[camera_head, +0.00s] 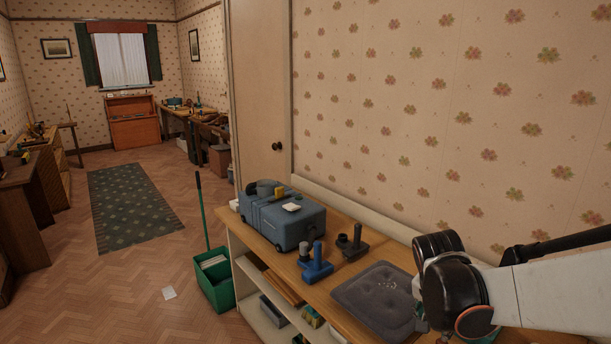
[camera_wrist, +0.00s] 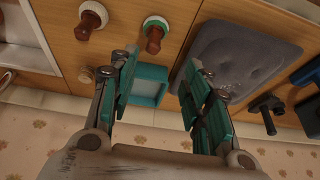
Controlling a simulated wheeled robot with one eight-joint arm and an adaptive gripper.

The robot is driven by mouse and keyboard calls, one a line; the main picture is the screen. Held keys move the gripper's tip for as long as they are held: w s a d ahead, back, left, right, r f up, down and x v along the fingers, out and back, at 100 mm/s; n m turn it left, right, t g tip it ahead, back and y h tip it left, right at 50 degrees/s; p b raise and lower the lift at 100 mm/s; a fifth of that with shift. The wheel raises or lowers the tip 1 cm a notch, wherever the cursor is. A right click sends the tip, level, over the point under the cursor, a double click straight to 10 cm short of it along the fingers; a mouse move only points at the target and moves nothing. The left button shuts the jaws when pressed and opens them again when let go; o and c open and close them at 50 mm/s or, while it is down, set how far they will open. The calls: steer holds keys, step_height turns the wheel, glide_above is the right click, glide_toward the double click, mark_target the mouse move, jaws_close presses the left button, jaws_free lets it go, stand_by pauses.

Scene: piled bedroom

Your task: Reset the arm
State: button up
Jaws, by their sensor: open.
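My gripper (camera_wrist: 158,68) is open in the wrist view, its two teal-padded fingers spread apart with nothing held between them. It is above the wooden shelf top (camera_wrist: 130,48). An open teal box (camera_wrist: 148,86) shows between the fingers, and a grey cushion (camera_wrist: 240,55) lies beside and partly behind the right finger. I cannot tell how high the fingers are above them. In the head view my arm reaches in from the right edge, with its dark joint over the right end of the shelf. The fingers are mostly hidden there.
The shelf top also holds a blue-grey case (camera_head: 285,222), a blue joystick (camera_head: 316,264), a dark joystick (camera_head: 352,244) and wooden knobbed items (camera_wrist: 155,32). The flowered wall (camera_head: 420,120) stands close behind. A green bin (camera_head: 214,283) is left of the shelf; open floor lies beyond.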

steer(key=s+a+r+n+t+y, duration=0.1)
steer(key=s+a+r+n, duration=0.3)
steer(key=s, duration=0.4)
steer(key=s+a+r+n+t+y, duration=0.2)
steer(key=s+a+r+n, duration=0.3)
steer(key=s, duration=0.3)
steer(key=shift+a+n+t, duration=0.4)
steer(key=shift+n+t, duration=0.2)
steer(key=shift+n, duration=0.1)
